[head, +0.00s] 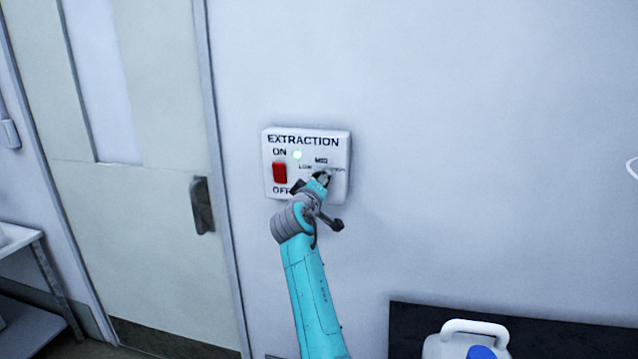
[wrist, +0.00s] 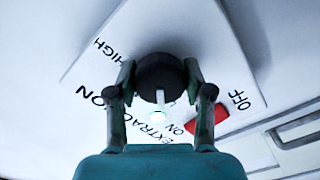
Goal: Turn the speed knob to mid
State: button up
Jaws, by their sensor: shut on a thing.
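The EXTRACTION panel (head: 281,187) is a white box on the wall. In the head view its labels LOW and MID show above the knob, with a partly covered one to their right. The black round speed knob (wrist: 160,72) sits between the fingers of my gripper (wrist: 160,80), which is shut on it; the tip also shows in the head view (head: 318,181). The knob's white mark (wrist: 160,96) points down in the wrist view, towards the lit green lamp (head: 297,155). In the wrist view HIGH is readable at upper left; LOW and MID are not readable there.
A red rocker switch (head: 279,173) between ON and OFF sits left of the knob, close to my fingers; it also shows in the wrist view (wrist: 208,120). A door with a dark handle (head: 202,205) is left. A white jug (head: 466,340) stands at lower right.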

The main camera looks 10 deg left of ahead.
jog(key=m, duration=0.5)
jog(key=shift+m, duration=2.5)
jog(key=o, duration=1.2)
jog(key=s, duration=1.2)
jog(key=shift+a, duration=0.25)
